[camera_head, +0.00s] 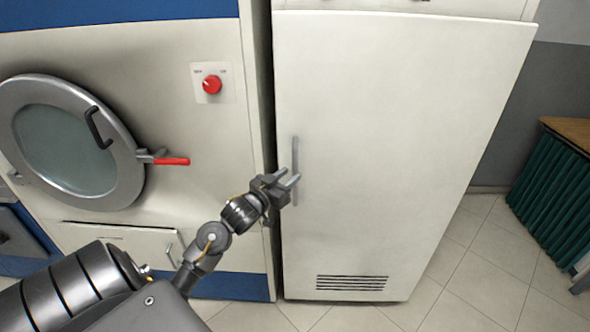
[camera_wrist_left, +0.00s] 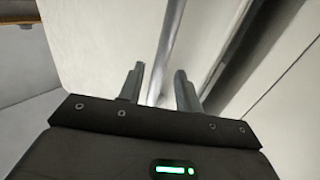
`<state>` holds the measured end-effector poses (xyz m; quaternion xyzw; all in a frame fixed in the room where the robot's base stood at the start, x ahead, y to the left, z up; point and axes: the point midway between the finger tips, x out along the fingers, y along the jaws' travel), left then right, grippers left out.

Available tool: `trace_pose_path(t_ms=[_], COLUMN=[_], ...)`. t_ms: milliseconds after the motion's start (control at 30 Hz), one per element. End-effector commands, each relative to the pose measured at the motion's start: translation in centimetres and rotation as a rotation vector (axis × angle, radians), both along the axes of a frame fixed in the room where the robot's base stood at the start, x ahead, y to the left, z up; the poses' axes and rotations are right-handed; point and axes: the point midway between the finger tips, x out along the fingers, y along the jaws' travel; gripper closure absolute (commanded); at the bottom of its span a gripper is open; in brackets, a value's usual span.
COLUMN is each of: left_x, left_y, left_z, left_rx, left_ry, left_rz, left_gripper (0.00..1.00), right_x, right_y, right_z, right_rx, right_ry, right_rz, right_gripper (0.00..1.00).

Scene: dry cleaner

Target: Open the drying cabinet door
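The drying cabinet door (camera_head: 400,120) is a tall white panel that looks shut, with a vent grille low down. Its upright grey bar handle (camera_head: 295,155) is near the left edge. My left gripper (camera_head: 293,181) is at the lower part of this handle. In the left wrist view, my left gripper (camera_wrist_left: 158,88) has its two fingers apart. The handle (camera_wrist_left: 170,45) runs down between them, with gaps visible beside it, so the fingers do not look clamped on it. My right gripper is not in view.
A washing machine (camera_head: 170,90) with a round door (camera_head: 130,155), red lever (camera_head: 172,161) and red knob (camera_head: 211,85) stands left of the cabinet. Tiled floor (camera_head: 485,265) is free in front and to the right. A table with green pleated cloth (camera_head: 550,190) stands far right.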

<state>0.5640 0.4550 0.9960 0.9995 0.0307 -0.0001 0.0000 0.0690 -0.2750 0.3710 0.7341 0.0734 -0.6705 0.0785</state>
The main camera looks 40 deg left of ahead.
Motion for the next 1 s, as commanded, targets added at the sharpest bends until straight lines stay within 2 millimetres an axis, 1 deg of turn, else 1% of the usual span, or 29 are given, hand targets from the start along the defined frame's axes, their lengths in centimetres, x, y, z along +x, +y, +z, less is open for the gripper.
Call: trace_pose_path(t_ms=[33, 100, 233, 400, 600, 633, 667, 867, 900, 1000], left_x=[0.9, 1.9, 3.1, 3.7, 3.7, 3.7, 3.7, 3.7, 3.7, 3.7], left_y=[0.1, 0.1, 0.2, 0.2, 0.2, 0.2, 0.2, 0.2, 0.2, 0.2], left_z=[0.2, 0.2, 0.1, 0.0, 0.0, 0.0, 0.0, 0.0, 0.0, 0.0], left_rx=[-0.002, -0.001, -0.001, 0.000, 0.000, 0.000, 0.000, 0.000, 0.000, 0.000], left_ry=[-0.001, -0.001, 0.000, 0.000, 0.000, 0.000, 0.000, 0.000, 0.000, 0.001], left_rz=[0.001, 0.001, 0.001, 0.000, 0.000, 0.000, 0.000, 0.000, 0.000, 0.000], left_gripper=[0.66, 0.66, 0.66, 0.66, 0.66, 0.67, 0.71, 0.97, 1.00, 1.00], right_x=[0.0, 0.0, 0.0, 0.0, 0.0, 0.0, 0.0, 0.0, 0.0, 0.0], right_y=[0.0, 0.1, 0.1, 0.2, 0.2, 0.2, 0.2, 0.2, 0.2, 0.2], right_z=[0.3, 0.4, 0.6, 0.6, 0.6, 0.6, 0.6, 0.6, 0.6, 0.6], right_rx=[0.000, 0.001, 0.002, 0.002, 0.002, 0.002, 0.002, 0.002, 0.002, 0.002], right_ry=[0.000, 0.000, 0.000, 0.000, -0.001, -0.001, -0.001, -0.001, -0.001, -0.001], right_rz=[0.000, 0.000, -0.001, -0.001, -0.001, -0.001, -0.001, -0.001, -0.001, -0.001], right_gripper=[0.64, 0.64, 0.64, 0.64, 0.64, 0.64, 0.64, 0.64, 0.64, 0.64])
